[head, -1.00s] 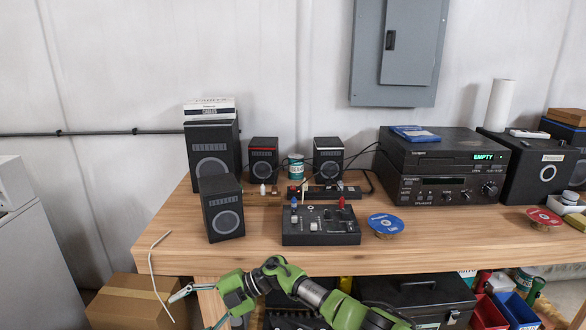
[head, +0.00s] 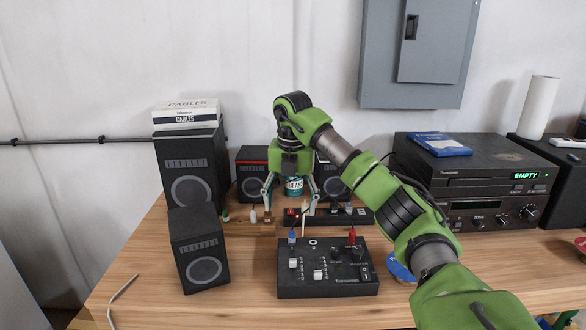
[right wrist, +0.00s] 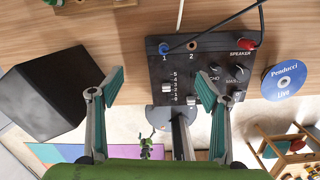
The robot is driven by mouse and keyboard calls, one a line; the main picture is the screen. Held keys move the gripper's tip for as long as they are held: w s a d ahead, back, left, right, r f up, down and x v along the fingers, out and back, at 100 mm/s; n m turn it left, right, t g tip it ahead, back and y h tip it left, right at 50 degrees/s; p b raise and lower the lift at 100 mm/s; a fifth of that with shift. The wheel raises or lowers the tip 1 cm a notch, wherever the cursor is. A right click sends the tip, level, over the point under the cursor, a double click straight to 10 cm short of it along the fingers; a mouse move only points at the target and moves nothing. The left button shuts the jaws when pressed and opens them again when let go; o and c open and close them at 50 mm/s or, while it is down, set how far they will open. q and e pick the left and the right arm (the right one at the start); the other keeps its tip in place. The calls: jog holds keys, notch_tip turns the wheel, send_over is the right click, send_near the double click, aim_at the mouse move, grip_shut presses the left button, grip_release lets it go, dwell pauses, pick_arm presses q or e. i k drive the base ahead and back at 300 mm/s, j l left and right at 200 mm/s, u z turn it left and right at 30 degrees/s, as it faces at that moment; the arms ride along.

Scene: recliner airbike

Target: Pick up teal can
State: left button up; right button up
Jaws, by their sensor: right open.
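The teal can (head: 294,186), with a white label band, stands at the back of the wooden bench between two small black speakers. My right gripper (head: 290,208) points down with its fingers spread and empty. In the head view the can shows between and behind its fingers, partly covered by the gripper. In the right wrist view the open fingers of the right gripper (right wrist: 160,85) show over the bench and the black mixer; I cannot make out the can there. My left gripper is not in view.
The black mixer (head: 328,270) with plugged cables sits in front of the can. A black power strip (head: 335,217) lies just behind it. Small bottles (head: 253,214) stand left of the gripper. Speakers (head: 199,250) stand at left, a stereo stack (head: 470,210) at right.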

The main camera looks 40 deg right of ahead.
aim_at(294, 189)
jog(key=i+l, duration=0.85)
jog(key=l, duration=0.25)
